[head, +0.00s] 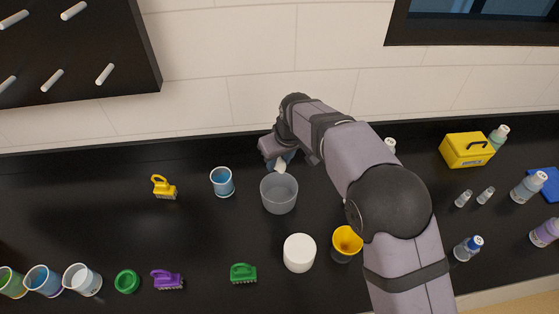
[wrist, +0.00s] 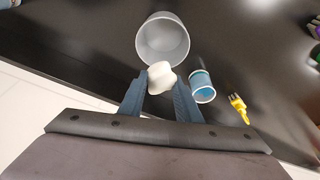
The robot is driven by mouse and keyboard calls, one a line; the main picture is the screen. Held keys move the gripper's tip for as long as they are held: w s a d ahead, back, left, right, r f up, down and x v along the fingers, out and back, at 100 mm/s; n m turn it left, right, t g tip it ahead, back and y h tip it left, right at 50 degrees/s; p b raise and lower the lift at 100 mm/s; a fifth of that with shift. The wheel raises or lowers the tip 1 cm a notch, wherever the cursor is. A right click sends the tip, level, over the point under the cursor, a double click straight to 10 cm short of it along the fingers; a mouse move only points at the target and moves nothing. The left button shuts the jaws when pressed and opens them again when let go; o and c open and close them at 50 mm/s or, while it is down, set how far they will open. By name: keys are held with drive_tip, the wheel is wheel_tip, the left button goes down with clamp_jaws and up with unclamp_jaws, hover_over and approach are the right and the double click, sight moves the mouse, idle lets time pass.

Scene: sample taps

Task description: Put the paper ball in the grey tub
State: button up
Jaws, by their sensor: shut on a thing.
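The paper ball (wrist: 161,77) is white and lumpy. My gripper (wrist: 162,90) is shut on it, with a blue finger on each side. In the head view the ball (head: 280,168) shows only in part below my gripper (head: 281,161). The grey tub (head: 279,194) stands open and upright on the black counter, just in front of the ball. In the wrist view the grey tub (wrist: 163,40) lies just beyond the fingertips, and its inside looks empty. The ball overlaps the tub's near rim in that view; I cannot tell its height above the counter.
A blue cup (head: 222,182) stands left of the tub, with a yellow brush (head: 164,188) farther left. A white tub (head: 299,252) and a yellow cup (head: 346,243) stand in front. A yellow box (head: 466,150) and several bottles are at right. The wall is close behind my gripper.

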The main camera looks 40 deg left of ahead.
sight(279, 170)
drive_tip(key=shift+f, duration=0.2)
drive_tip(key=shift+f+b, duration=3.75)
drive_tip(key=shift+f, duration=1.6)
drive_tip(key=o, duration=1.1)
drive_tip(key=shift+r, duration=0.15)
wheel_tip(279, 170, up, 7)
drive_tip(key=p, duration=0.5)
